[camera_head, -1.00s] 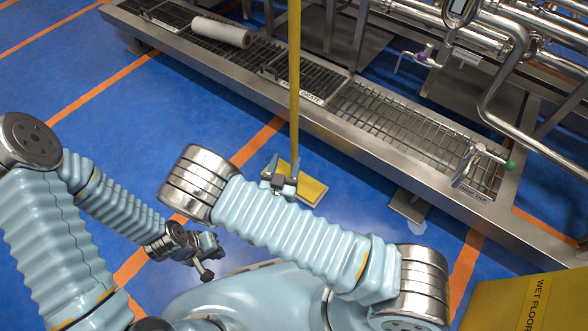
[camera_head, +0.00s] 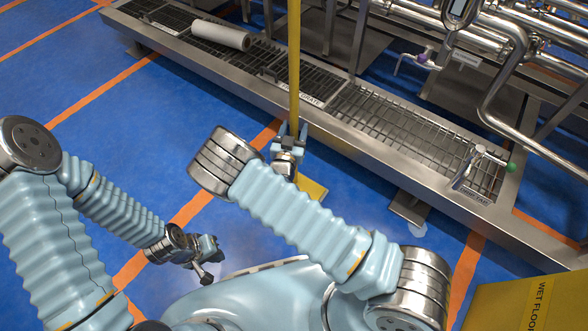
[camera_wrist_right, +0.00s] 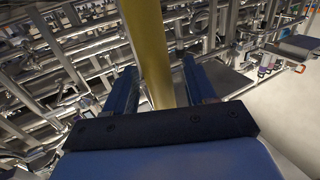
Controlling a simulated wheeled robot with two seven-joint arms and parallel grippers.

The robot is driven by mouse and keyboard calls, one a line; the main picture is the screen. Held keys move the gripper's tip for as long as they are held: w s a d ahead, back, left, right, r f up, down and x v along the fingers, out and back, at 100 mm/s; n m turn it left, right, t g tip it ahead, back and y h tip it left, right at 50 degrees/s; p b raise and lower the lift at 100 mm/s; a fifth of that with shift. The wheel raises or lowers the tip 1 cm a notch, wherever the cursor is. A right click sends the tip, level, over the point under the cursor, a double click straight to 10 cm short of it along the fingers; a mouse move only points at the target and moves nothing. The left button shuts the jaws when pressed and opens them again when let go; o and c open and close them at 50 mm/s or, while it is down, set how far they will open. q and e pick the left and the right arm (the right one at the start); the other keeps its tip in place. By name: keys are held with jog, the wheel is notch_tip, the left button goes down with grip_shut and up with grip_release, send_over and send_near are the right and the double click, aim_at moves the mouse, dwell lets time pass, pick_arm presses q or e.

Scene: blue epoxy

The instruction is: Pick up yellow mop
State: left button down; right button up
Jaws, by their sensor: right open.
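The yellow mop stands upright, its long handle (camera_head: 294,70) rising out of the top of the head view. Its yellow mop head (camera_head: 312,188) is on the blue floor, partly hidden by my right gripper and arm. My right gripper (camera_head: 292,130) is open at the lower handle, a finger on either side of it in the head view. In the right wrist view the handle (camera_wrist_right: 147,50) passes between the two fingers (camera_wrist_right: 162,82), with a gap visible beside it. My left gripper (camera_head: 212,258) hangs low at the left, away from the mop; its jaw state is unclear.
A long metal trough with floor grates (camera_head: 385,120) runs behind the mop. A white roll (camera_head: 220,34) lies on it. Steel pipes (camera_head: 490,40) stand at the upper right. A yellow wet-floor sign (camera_head: 505,305) is at the lower right. The blue floor (camera_head: 100,120) at left is clear.

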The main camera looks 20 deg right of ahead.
aim_at(293, 125)
jog(key=shift+c, duration=0.3)
grip_shut()
jog(key=shift+r, duration=0.15)
jog(key=shift+r+p, duration=0.3)
jog(key=shift+r, duration=1)
jog(key=shift+s+r, duration=0.1)
jog(key=shift+r, duration=0.3)
jog(key=s+r, duration=0.4)
jog(key=s, duration=0.3)
jog(key=s+d+r+p, duration=0.1)
jog(key=s+r, duration=0.4)
jog(key=s, duration=0.1)
jog(key=shift+s+r, duration=0.2)
jog(key=shift+s, duration=0.2)
